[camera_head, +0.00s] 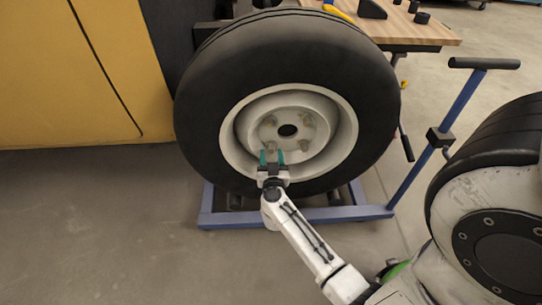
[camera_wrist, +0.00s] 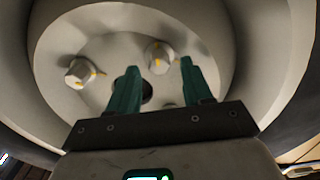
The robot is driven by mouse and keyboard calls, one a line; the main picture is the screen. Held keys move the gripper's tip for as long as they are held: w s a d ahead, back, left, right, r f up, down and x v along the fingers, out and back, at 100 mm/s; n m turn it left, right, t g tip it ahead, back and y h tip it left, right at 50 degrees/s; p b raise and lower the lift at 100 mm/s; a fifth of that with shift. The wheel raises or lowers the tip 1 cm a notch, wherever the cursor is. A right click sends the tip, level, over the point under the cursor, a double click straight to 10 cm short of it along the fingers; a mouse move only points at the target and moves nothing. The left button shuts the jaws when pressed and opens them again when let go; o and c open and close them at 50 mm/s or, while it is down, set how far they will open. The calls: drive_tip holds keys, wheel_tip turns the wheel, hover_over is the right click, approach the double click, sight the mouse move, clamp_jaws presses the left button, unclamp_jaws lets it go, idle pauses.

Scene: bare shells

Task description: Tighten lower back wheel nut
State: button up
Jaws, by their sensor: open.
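The wheel (camera_head: 192,120) stands upright with a black tyre and a pale rim. Its hub (camera_head: 288,112) has several nuts around a dark centre hole. My gripper (camera_head: 271,154) is open in front of the lower left of the hub, its green fingers on either side of the lower left nut (camera_head: 269,149) in the picture. In the wrist view my gripper (camera_wrist: 159,65) has its fingers spread. One nut with yellow marks (camera_wrist: 160,55) shows between the fingertips, and another nut (camera_wrist: 82,73) is left of them. I cannot tell whether the fingers touch a nut.
The wheel rests on a blue stand (camera_head: 330,214) with a handle (camera_head: 484,63) at the right. A wooden workbench (camera_head: 425,30) with tools is behind. A yellow cabinet (camera_head: 70,75) is at the left. The floor at the lower left is clear.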

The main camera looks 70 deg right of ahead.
drive_tip(key=shift+x, duration=1)
clamp_jaws()
